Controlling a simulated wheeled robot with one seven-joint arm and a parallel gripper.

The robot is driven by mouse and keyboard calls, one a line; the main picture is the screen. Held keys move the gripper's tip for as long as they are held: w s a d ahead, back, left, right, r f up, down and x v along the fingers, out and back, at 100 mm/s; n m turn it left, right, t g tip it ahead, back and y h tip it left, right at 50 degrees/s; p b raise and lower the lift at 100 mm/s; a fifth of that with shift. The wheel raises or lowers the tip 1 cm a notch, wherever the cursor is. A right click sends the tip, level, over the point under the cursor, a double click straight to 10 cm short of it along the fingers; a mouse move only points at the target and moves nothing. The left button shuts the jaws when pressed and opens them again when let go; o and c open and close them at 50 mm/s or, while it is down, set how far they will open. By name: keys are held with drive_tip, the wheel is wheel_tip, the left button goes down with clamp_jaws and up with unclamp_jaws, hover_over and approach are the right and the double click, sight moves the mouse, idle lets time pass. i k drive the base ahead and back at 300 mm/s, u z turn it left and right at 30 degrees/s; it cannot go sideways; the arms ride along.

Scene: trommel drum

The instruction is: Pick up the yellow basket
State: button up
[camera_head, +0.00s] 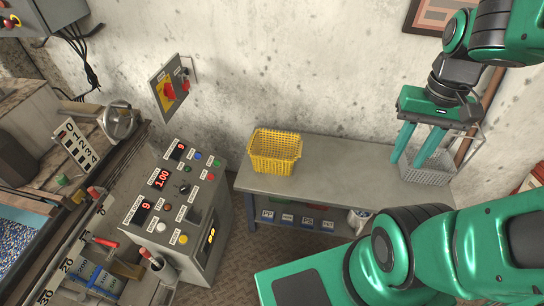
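The yellow basket (275,151) stands upright on the left part of a grey table (334,160) against the wall. Its woven sides and open top show. My gripper (411,163) is on the right side of the view, pointing down, with its two green fingers spread apart and nothing visible between them. It is well to the right of the yellow basket and in front of or above a grey basket (433,174) at the table's right end. My gripper partly covers that grey basket, and I cannot tell whether they touch.
A control console (183,210) with buttons and red displays stands left of the table. A red-handled switch box (169,88) is on the wall. Labelled bins (287,219) sit on the table's lower shelf. The tabletop between the two baskets is clear.

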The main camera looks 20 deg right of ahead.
sight(271, 152)
drive_tip(key=u, duration=1.6)
drive_tip(key=k, duration=0.9)
drive_tip(key=z, duration=0.8)
drive_tip(key=i, duration=1)
